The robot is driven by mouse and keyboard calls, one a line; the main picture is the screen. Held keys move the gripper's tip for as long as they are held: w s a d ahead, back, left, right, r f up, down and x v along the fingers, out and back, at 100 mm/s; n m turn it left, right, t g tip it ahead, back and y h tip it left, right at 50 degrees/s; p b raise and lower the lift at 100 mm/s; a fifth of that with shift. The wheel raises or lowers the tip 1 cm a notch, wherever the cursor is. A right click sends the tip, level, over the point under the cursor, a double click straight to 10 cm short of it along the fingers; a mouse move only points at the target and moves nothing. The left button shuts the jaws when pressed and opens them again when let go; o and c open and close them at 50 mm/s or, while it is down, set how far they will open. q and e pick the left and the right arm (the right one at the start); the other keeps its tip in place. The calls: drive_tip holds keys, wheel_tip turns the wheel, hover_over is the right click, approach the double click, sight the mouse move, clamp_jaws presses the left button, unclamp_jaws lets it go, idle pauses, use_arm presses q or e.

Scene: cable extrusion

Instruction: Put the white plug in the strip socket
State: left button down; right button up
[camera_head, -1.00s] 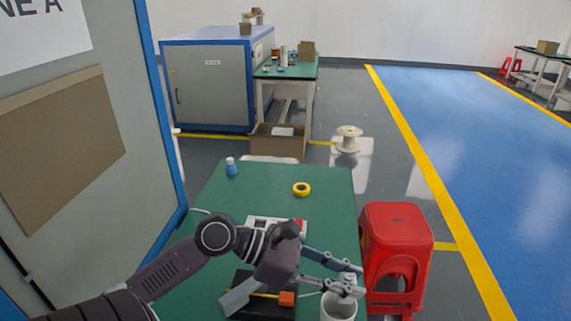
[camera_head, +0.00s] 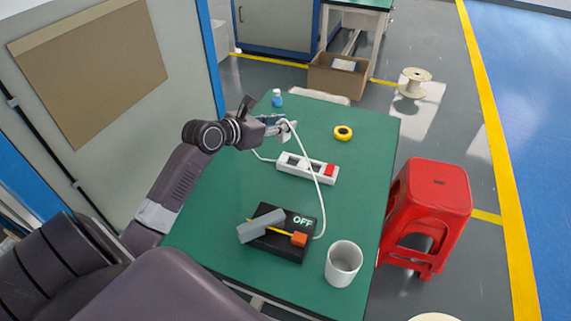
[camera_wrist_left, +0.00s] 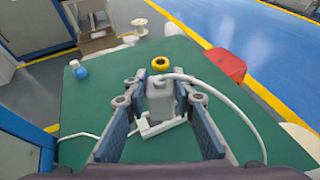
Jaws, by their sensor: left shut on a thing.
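My left gripper (camera_head: 281,128) is shut on the white plug (camera_head: 287,132) and holds it above the far left part of the green table. In the left wrist view the plug (camera_wrist_left: 160,97) sits between the two fingers, and its white cable curves off to the right. In the head view that cable arcs down to the black box marked OFF. The white strip socket (camera_head: 297,166), with a red switch at its right end, lies on the table, nearer than the plug. The strip (camera_wrist_left: 148,129) is partly hidden behind the plug in the wrist view. My right gripper is not in view.
The black box (camera_head: 292,247) carries a grey lever and an orange block. A white cup (camera_head: 343,264) stands at the front right. Yellow tape (camera_head: 343,132) and a blue bottle (camera_head: 277,98) stand further back. A red stool (camera_head: 432,210) is right of the table (camera_head: 215,230).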

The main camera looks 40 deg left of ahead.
sight(282, 141)
use_arm(q)
wheel_tip(282, 141, down, 7)
drive_tip(key=shift+s+a+r+b, duration=0.1)
drive_tip(key=shift+s+r+b, duration=0.05)
drive_tip(key=shift+b, duration=0.15)
drive_tip(key=shift+f+b, duration=1.9)
drive_tip(key=shift+f, duration=4.45)
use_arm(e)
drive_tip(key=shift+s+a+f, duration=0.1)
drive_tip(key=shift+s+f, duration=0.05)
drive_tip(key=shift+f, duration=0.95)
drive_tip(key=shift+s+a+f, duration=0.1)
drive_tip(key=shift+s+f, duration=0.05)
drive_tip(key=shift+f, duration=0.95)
use_arm(q)
drive_tip(key=shift+f, duration=0.1)
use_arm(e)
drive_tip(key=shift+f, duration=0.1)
use_arm(q)
drive_tip(key=c, duration=1.6)
unclamp_jaws()
drive_tip(key=shift+f, duration=0.1)
